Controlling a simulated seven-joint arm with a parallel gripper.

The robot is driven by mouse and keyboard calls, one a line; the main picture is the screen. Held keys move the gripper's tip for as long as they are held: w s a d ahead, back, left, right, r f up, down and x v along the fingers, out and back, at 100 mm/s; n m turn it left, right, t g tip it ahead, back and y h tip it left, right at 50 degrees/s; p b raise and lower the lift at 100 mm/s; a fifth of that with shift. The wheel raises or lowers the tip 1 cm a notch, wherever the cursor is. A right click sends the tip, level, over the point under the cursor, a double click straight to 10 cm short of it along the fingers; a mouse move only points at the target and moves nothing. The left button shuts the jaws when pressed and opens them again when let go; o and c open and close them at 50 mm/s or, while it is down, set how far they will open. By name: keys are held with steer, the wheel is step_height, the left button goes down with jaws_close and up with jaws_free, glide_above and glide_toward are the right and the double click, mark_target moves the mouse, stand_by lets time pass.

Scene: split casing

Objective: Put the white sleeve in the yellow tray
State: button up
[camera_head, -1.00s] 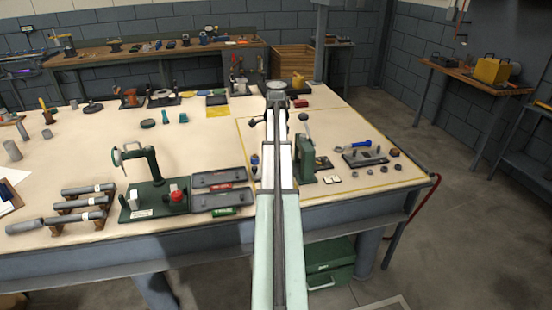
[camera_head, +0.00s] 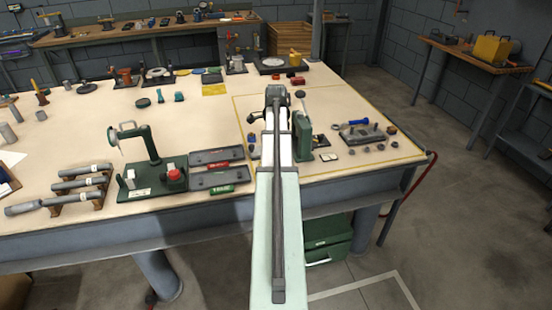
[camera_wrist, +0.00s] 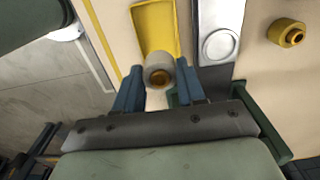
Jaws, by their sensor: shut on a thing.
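The white sleeve (camera_wrist: 152,66), a short whitish ring with a brown-gold middle, sits between the blue fingers of my gripper (camera_wrist: 160,86) in the wrist view. My gripper is shut on it. The yellow tray (camera_wrist: 153,22) lies just beyond the sleeve in that view, and the sleeve overlaps its near end in the picture. I cannot tell how high the sleeve is above the tray. In the head view my own arm hides the fingers and the sleeve, and I cannot make out the tray there.
A silvery plate with a round white disc (camera_wrist: 219,45) lies right of the tray, and a brass-coloured ring (camera_wrist: 286,33) farther right. In the head view, a green press (camera_head: 301,135) and a grey fixture (camera_head: 362,132) stand right of my arm; grey cases (camera_head: 217,180) lie left.

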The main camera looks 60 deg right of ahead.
steer(key=shift+f, duration=2.8)
steer(key=shift+f, duration=0.1)
steer(key=shift+f, duration=0.3)
steer(key=shift+s+a+f, duration=0.1)
steer(key=shift+a+f, duration=0.05)
steer(key=shift+f, duration=0.1)
steer(key=o, duration=1.1)
steer(key=shift+o, duration=0.4)
steer(key=shift+a, duration=0.1)
steer(key=shift+s, duration=0.15)
steer(key=shift+a, duration=0.1)
steer(key=r, duration=1.3)
steer(key=shift+w+d+r, duration=0.15)
steer(key=shift+w+d, duration=0.1)
steer(key=shift+d, duration=0.1)
